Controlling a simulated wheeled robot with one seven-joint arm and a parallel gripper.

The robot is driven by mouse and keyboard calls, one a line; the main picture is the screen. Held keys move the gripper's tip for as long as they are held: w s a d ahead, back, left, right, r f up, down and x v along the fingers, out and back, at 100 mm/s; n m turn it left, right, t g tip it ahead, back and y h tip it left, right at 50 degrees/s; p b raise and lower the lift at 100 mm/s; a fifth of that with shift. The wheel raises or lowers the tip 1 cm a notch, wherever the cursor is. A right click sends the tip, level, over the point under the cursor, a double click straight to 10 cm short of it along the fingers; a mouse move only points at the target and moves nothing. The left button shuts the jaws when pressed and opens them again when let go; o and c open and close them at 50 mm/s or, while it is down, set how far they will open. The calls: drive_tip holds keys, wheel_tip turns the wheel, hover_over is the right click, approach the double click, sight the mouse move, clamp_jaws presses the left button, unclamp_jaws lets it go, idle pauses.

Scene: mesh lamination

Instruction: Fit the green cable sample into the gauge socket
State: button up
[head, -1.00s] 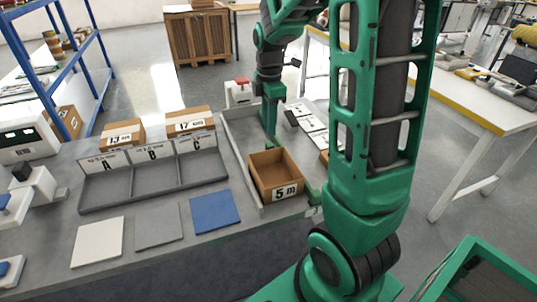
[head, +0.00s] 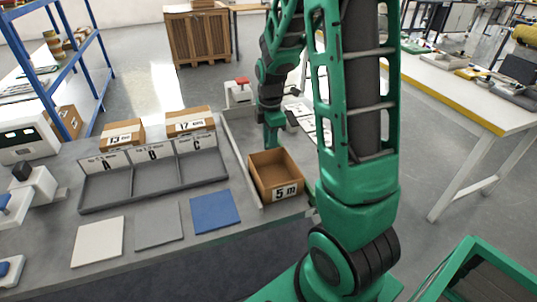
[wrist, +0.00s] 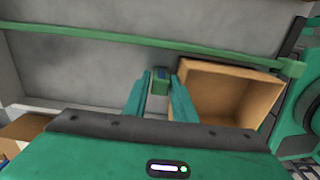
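My gripper (wrist: 160,84) points down over the grey surface beside the open cardboard box marked 5 m (head: 275,174). In the wrist view its two teal fingers stand a short way apart. A small green block with a dark bluish top (wrist: 160,79), which looks like the green cable sample, sits between the fingertips. The fingers flank it closely and appear shut on it. In the head view my gripper (head: 271,140) is just behind the box, and the sample is too small to make out. I cannot pick out the gauge socket with certainty.
The 5 m box (wrist: 225,95) stands close at the gripper's right in the wrist view. A long green bar (wrist: 90,37) crosses above. A three-compartment tray (head: 150,185) marked A, B, C stands left, with white, grey and blue mats in front and two boxes behind.

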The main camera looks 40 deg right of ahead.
clamp_jaws()
wheel_tip(320, 180, up, 10)
drive_tip(key=shift+f, duration=0.1)
idle(0.4)
